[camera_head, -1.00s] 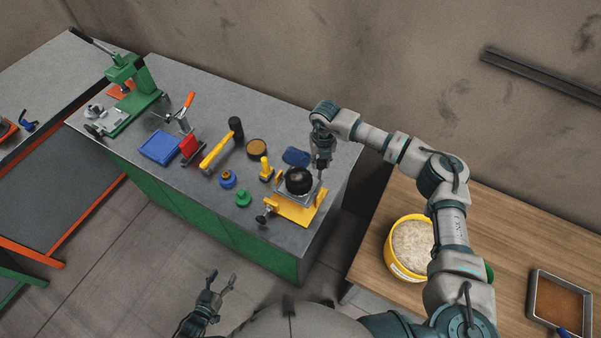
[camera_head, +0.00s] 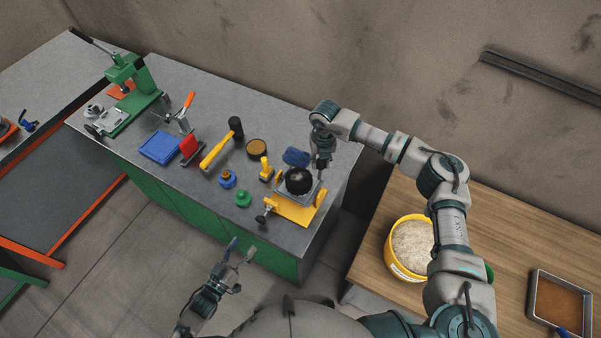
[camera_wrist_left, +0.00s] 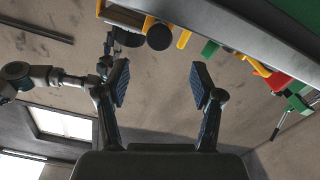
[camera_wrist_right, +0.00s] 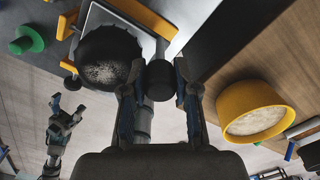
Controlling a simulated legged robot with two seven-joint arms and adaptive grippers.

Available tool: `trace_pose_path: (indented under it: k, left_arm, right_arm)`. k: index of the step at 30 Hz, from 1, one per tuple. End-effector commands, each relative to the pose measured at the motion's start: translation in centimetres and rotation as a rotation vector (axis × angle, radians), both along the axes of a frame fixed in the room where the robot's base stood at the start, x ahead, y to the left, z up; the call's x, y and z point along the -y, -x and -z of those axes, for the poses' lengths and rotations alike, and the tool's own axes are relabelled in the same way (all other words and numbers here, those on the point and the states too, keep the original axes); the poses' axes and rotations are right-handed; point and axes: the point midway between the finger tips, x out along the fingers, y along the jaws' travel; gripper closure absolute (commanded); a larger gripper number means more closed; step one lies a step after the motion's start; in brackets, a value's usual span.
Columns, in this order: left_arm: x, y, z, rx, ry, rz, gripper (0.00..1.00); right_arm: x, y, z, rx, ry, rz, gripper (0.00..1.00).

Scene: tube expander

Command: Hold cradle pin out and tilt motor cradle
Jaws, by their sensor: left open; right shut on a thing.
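The motor cradle is a yellow stand (camera_head: 291,211) with a grey plate and a round black motor (camera_head: 299,181) on it, at the right end of the grey bench. My right gripper (camera_head: 321,164) is at the cradle's far right side. In the right wrist view its fingers are shut on a dark round knob (camera_wrist_right: 160,80) beside the motor (camera_wrist_right: 108,57). I cannot tell whether this knob is the cradle pin. A dark knob (camera_head: 262,219) sticks out at the cradle's front left. My left gripper (camera_head: 240,250) is open and empty, in front of the bench and below the cradle.
A yellow bucket (camera_head: 391,260) stands on the wooden table at right. The floor before the bench is free.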

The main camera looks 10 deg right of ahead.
Motion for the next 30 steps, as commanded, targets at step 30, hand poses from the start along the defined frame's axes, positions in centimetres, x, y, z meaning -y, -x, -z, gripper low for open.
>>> trace_pose_path:
  k: [30]
  left_arm:
    - [6.4,-8.7,0.0,-0.001,-0.001,0.000,0.33]
  right_arm:
    - [0.0,0.1,0.0,0.000,0.000,-0.001,1.00]
